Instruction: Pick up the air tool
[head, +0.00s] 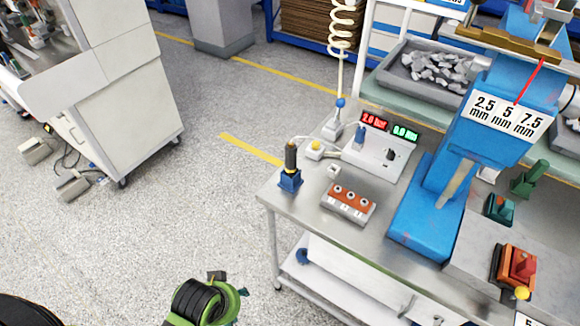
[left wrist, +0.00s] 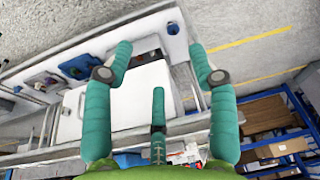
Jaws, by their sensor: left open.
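My left gripper (head: 230,284) is low in the head view, in front of the bench and apart from the tool. In the left wrist view its teal fingers (left wrist: 162,62) are spread wide with nothing between them. I cannot pick out the tool in that view. My right gripper is not in view.
A coiled white hose (head: 343,40) hangs over the bench. A box with red and green displays (head: 380,150), an orange-topped block (head: 348,203) and a blue press (head: 425,215) stand on it. A white cabinet (head: 110,100) is at left. Open floor lies between.

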